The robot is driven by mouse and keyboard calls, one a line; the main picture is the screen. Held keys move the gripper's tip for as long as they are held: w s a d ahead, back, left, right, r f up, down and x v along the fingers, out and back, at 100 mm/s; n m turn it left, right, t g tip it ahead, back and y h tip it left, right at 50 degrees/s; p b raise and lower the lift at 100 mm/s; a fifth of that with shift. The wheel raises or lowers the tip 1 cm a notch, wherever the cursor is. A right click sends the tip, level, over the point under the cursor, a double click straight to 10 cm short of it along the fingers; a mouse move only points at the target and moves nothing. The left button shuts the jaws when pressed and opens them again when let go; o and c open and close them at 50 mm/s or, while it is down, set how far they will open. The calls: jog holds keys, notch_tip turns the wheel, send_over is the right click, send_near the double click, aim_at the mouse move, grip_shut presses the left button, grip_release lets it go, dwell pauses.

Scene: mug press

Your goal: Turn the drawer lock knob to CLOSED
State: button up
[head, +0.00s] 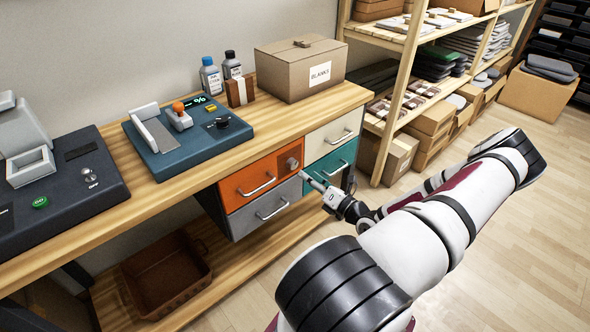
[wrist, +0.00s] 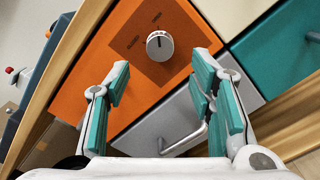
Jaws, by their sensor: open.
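The drawer lock knob (wrist: 159,45) is a round silver dial on a brown square plate on the orange drawer (wrist: 112,60). A dark mark on the knob points toward the upper label. In the head view the knob (head: 292,162) shows at the right end of the orange drawer (head: 240,189). My gripper (wrist: 161,88) is open, with teal-padded fingers apart and nothing between them. The knob lies ahead of the fingertips, apart from them. In the head view my gripper (head: 306,177) is just right of the knob.
Grey (head: 270,208), cream (head: 335,135) and teal (head: 329,167) drawers surround the orange one, each with a bar handle. A cardboard box (head: 300,78) and a blue device (head: 190,145) stand on the bench above. Open floor lies to the right.

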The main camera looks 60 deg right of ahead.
aim_at(294, 166)
jog(key=x, duration=0.6)
jog(key=shift+w+b, duration=0.35)
jog(key=shift+w, duration=0.05)
jog(key=c, duration=1.2)
